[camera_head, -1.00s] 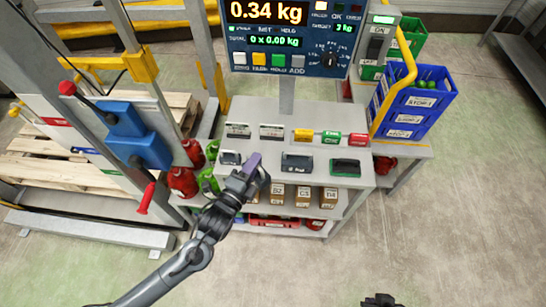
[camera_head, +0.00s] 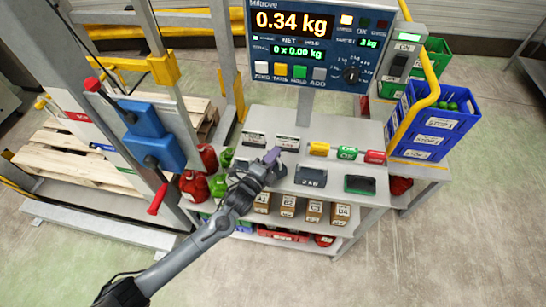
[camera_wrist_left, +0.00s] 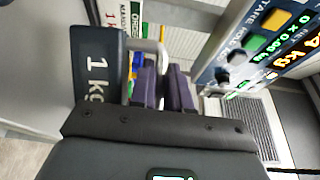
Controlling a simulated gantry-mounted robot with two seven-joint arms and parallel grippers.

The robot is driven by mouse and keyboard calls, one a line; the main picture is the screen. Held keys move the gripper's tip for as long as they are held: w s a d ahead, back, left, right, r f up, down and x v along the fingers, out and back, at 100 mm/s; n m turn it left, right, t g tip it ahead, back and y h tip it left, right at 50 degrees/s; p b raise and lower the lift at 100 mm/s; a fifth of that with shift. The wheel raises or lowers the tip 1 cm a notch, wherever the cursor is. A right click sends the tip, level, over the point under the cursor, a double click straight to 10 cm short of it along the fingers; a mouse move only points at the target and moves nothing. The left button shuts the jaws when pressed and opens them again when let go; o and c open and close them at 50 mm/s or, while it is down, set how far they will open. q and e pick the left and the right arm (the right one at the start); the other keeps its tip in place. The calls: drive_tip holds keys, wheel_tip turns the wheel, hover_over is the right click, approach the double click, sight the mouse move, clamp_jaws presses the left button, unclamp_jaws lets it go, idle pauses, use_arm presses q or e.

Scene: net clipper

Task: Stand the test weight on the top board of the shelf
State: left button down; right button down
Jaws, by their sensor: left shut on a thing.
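The test weight is a dark block marked 1 kg (camera_wrist_left: 92,75) with a pale metal handle, close in the left wrist view. My left gripper (camera_wrist_left: 165,88) has purple fingers shut on it at the handle side; the exact contact is partly hidden. I cannot tell whether the block touches the board. My right gripper is out of view.
A 2 kg block (camera_head: 311,176) and a green-edged dark block (camera_head: 360,184) sit right of my left gripper. Small coloured blocks (camera_head: 347,152) stand behind. The scale display (camera_head: 310,45) rises at the back. Red bottles (camera_head: 194,185) stand left; a blue crate (camera_head: 425,140) stands right.

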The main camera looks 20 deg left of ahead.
use_arm(q)
drive_tip(key=shift+f, duration=1.5)
drive_tip(key=c, duration=1.5)
unclamp_jaws()
drive_tip(key=shift+f, duration=0.25)
drive_tip(key=shift+c, duration=0.2)
drive_tip(key=o, duration=0.4)
drive_tip(key=shift+o, duration=0.2)
drive_tip(key=shift+s, duration=0.1)
drive_tip(key=s+a+n+g+y, duration=0.1)
drive_tip(key=s+n+g, duration=0.6)
drive_tip(key=s, duration=1.1)
drive_tip(key=s+a+n+g+y, duration=0.2)
drive_tip(key=s+n+g, duration=0.5)
drive_tip(key=s, duration=1.1)
drive_tip(key=n, duration=0.4)
drive_tip(key=shift+a+y, duration=0.25)
drive_tip(key=shift+y, duration=0.05)
